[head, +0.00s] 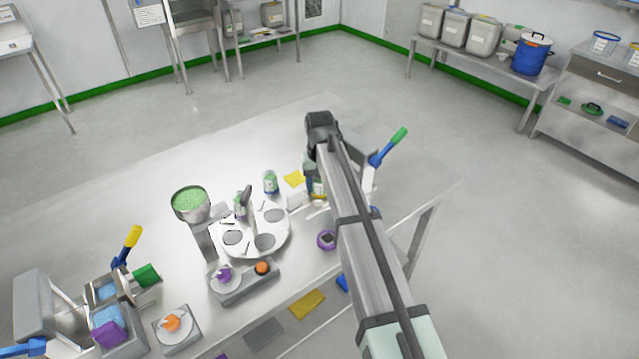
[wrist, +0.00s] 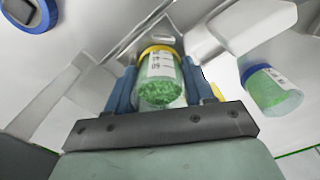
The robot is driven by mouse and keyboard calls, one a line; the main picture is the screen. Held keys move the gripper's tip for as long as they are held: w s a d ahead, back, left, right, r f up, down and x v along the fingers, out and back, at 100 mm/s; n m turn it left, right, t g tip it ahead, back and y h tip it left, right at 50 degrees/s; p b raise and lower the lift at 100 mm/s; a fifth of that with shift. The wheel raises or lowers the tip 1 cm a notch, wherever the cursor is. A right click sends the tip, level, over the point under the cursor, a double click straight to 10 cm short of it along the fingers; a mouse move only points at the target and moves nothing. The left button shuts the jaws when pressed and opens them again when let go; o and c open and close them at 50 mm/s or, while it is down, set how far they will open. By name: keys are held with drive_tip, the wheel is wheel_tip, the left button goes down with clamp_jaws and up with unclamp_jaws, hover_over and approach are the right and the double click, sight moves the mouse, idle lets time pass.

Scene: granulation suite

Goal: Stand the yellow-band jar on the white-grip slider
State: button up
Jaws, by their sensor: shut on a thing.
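The yellow-band jar (wrist: 160,88) holds green granules and has a white label. In the wrist view it sits between the two blue fingers of my gripper (wrist: 158,78), which are shut on it. In the head view only a part of this jar (head: 315,186) shows at the left edge of my arm, which hides most of my gripper. A pale block (head: 296,200) lies just left of the jar there; it may be the white-grip slider, but I cannot tell. Pale, blocky parts (wrist: 245,25) show beyond the jar in the wrist view. I cannot tell whether the jar touches anything below.
A blue-banded jar (wrist: 270,88) stands right of my gripper in the wrist view. The head view shows a round white turntable (head: 250,247), a green-filled hopper (head: 190,202), another green jar (head: 270,182) and a green-tipped lever (head: 390,146). The table's far left is clear.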

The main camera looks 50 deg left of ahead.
drive_tip(key=shift+s+d+f, duration=0.1)
drive_tip(key=shift+d+f, duration=0.05)
drive_tip(key=shift+f, duration=0.3)
idle(0.6)
drive_tip(key=o, duration=0.9)
drive_tip(key=shift+c, duration=0.2)
drive_tip(key=shift+o, duration=0.5)
drive_tip(key=shift+r, duration=0.1)
wheel_tip(320, 180, up, 8)
drive_tip(key=shift+a+r, duration=0.1)
drive_tip(key=shift+a, duration=0.1)
